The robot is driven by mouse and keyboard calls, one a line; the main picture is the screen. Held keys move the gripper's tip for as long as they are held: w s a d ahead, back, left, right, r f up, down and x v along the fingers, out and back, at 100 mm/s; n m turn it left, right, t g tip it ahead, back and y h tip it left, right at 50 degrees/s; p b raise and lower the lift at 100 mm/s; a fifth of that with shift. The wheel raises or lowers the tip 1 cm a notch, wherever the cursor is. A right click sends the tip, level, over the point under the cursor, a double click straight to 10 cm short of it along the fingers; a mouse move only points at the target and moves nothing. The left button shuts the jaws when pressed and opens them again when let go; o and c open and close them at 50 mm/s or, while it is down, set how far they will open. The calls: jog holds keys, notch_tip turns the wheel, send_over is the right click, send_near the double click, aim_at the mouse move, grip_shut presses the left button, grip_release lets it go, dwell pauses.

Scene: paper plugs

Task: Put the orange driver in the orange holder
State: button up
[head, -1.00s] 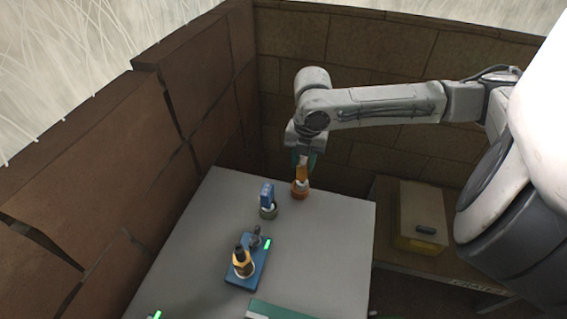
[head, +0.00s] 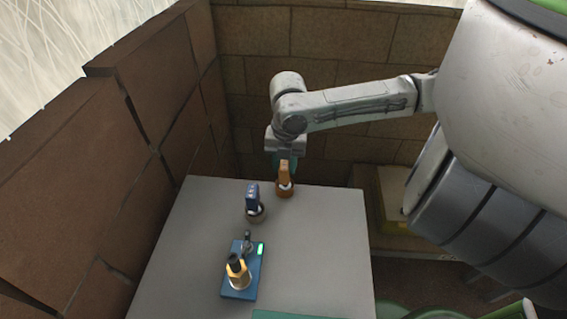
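The orange driver (head: 284,171) stands roughly upright at the far edge of the grey table. Its lower end is at the orange holder (head: 285,190), with a pale band showing between them; it looks seated in the holder. My gripper (head: 285,158), with teal fingers, points down at the driver's upper end. The driver's top overlaps the fingers in the picture, so I cannot tell whether they touch it or are spread behind it.
A blue driver (head: 252,194) stands in an olive-grey holder (head: 257,213) to the left. A blue base (head: 241,288) with a yellow-and-black tool (head: 237,270) and a green light is nearer. Brown walls rise left and behind. The table's right side is clear.

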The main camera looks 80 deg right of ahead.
jog(key=o, duration=0.4)
jog(key=shift+o, duration=0.2)
jog(key=shift+r, duration=0.1)
notch_tip(320, 180, up, 12)
jog(key=shift+s, duration=0.25)
jog(key=shift+d, duration=0.1)
dwell(0.5)
